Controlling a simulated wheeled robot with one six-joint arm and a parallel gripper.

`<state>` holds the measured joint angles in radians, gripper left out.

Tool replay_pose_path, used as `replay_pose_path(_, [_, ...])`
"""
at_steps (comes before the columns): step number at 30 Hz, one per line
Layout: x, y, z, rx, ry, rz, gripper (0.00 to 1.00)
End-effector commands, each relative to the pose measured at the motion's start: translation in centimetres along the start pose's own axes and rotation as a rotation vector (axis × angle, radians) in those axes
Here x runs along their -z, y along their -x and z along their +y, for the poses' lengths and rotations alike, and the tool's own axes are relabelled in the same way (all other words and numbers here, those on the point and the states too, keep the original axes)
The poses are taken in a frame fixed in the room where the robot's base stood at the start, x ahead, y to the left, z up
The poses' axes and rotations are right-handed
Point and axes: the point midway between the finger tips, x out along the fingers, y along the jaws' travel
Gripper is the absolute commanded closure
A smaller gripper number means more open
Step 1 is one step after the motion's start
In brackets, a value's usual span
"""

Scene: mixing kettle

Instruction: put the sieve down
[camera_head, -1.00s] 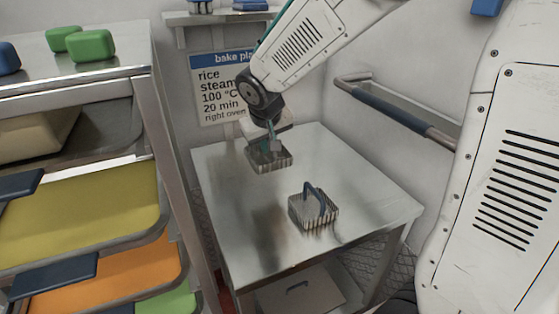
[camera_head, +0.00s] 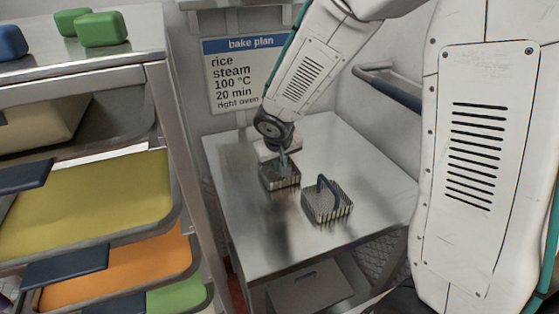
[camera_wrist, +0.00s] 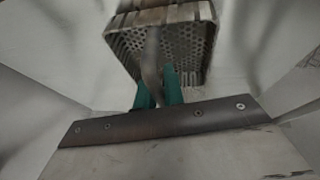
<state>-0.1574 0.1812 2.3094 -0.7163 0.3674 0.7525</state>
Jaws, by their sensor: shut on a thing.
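A square metal sieve (camera_head: 281,179) is at the back left part of the steel table. My gripper (camera_head: 284,160) is above it, pointing down, with its teal fingers shut on the sieve's handle. In the wrist view, the perforated sieve (camera_wrist: 128,45) hangs upright beyond the teal fingers (camera_wrist: 158,88), which close around its handle strip. The sieve is at or just above the tabletop; I cannot tell whether its base touches. A second basket (camera_head: 327,203) with an arched dark blue handle stands on the table, nearer and to the right.
The steel table (camera_head: 250,225) has clear room in front of and behind the baskets. A rack with coloured trays (camera_head: 90,210) stands to the left. A rail with a dark blue grip (camera_head: 392,93) runs along the right wall. A bake plan sign (camera_head: 238,75) hangs behind.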

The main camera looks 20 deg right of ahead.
Motion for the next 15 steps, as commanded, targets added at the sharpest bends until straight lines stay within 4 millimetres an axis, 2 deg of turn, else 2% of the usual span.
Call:
replay_pose_path(8, [-0.11,-0.27,-0.06,-0.001,0.0,-0.001,1.0])
replay_pose_path(9, [-0.1,-0.25,-0.05,-0.001,0.0,0.0,0.81])
replay_pose_path(11, [-0.09,-0.24,-0.05,-0.001,0.0,0.0,0.68])
replay_pose_path(15, [-0.08,-0.23,-0.04,-0.001,0.0,0.0,0.68])
